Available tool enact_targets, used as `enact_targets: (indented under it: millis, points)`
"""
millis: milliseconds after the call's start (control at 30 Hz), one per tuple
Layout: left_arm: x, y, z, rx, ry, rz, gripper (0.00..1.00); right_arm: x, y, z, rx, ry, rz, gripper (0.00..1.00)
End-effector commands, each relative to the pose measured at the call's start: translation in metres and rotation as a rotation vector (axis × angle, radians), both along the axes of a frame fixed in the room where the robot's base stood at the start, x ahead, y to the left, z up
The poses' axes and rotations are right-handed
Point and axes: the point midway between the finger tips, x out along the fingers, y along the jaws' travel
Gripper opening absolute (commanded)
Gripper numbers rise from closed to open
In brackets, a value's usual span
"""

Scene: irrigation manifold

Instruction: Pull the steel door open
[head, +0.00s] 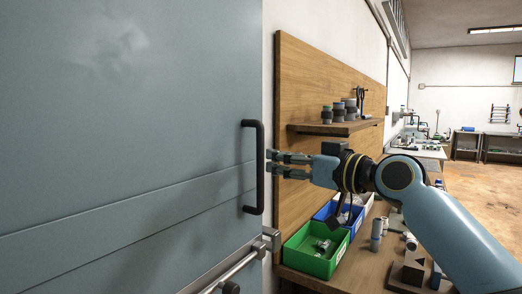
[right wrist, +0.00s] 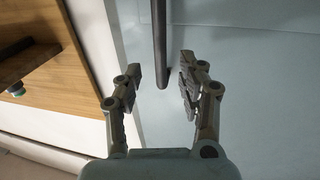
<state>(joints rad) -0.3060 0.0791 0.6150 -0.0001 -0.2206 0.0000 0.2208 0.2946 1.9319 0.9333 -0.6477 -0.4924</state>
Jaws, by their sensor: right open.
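The steel door (head: 120,130) is a large blue-grey panel that fills the left half of the head view. A black vertical bar handle (head: 261,168) stands near its right edge. My right gripper (head: 271,164) is open, its fingers pointing left at the handle. In the right wrist view, the handle (right wrist: 160,50) runs down from the top edge, and its lower end shows between and just beyond the open fingertips (right wrist: 160,78). I cannot tell whether either finger touches it. The door surface (right wrist: 250,60) lies behind. My left gripper is not in view.
A horizontal metal bar (head: 232,272) with a bracket crosses the door's lower right. Right of the door is a wooden bench with a green bin (head: 316,250), a blue bin (head: 355,219) and loose fittings. A wooden shelf (head: 335,127) holds several fittings. Open floor (head: 485,195) lies far right.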

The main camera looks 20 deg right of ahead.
Motion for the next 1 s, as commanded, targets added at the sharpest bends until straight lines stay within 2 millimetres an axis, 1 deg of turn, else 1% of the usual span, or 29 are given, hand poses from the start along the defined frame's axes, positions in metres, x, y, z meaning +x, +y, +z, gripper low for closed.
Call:
enact_targets:
  millis: [33,100,200,333,500,733,767,1000]
  points:
    - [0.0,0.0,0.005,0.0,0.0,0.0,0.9,0.01,0.005,0.004,0.007,0.0,0.0,0.4]
    - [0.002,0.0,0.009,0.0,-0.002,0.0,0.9,0.023,0.012,0.003,0.006,0.002,0.001,0.4]
    - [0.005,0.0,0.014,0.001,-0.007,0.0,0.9,0.039,0.02,0.003,0.004,0.002,0.001,0.4]
    - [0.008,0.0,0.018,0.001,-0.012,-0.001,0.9,0.055,0.028,0.002,0.002,0.001,-0.001,0.4]
    - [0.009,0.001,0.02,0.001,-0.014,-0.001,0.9,0.064,0.032,0.0,-0.001,0.002,0.0,0.4]
    - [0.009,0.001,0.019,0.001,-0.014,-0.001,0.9,0.065,0.033,0.0,-0.002,0.001,0.0,0.4]
    - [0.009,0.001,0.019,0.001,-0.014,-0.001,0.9,0.065,0.033,0.0,-0.002,0.001,0.0,0.39]
    - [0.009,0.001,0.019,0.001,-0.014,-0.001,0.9,0.064,0.032,0.0,-0.001,0.002,0.0,0.07]
